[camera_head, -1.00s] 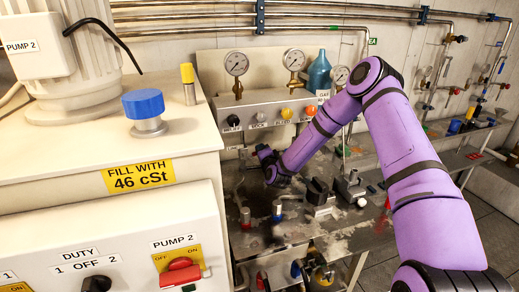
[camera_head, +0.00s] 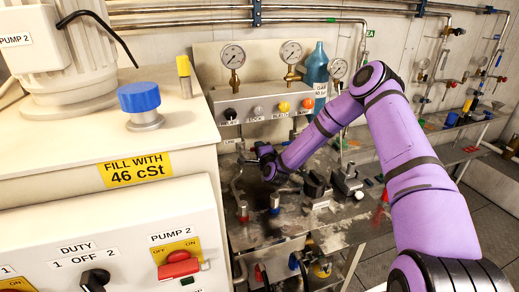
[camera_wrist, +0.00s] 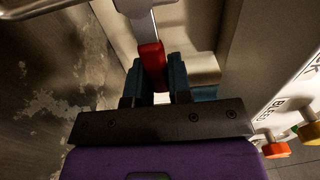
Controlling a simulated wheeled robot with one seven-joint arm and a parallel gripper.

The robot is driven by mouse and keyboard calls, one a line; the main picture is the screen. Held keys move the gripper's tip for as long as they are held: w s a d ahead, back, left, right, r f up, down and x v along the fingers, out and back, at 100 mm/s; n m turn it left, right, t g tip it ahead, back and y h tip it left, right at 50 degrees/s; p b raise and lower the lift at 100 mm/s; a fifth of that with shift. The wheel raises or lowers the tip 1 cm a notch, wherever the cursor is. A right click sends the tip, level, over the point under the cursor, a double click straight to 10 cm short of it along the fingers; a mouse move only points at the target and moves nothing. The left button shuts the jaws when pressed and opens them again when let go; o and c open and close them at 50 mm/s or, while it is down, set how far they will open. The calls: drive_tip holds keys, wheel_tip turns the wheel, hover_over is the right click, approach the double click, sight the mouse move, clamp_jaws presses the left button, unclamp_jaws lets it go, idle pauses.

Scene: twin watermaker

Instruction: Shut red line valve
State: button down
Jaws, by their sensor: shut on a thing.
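In the wrist view a red lever grip (camera_wrist: 151,62) on a bright metal stem sits between the two dark teal fingers of my gripper (camera_wrist: 156,82). The fingers are closed on the red grip, and the stem runs up to a pale grey body at the top edge. In the head view my gripper (camera_head: 243,157) is at the far end of my purple arm, low in front of the gauge panel. It is small and dark there, and the red grip cannot be made out at it.
The gauge panel (camera_head: 272,104) has coloured knobs; a yellow one (camera_wrist: 306,133) is close at the wrist view's right. The white cabinet (camera_head: 60,150) fills the left.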

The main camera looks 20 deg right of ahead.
drive_tip(key=c, duration=1)
unclamp_jaws()
drive_tip(key=shift+c, duration=0.2)
drive_tip(key=shift+s, duration=0.1)
drive_tip(key=s, duration=1)
drive_tip(key=shift+s, duration=0.35)
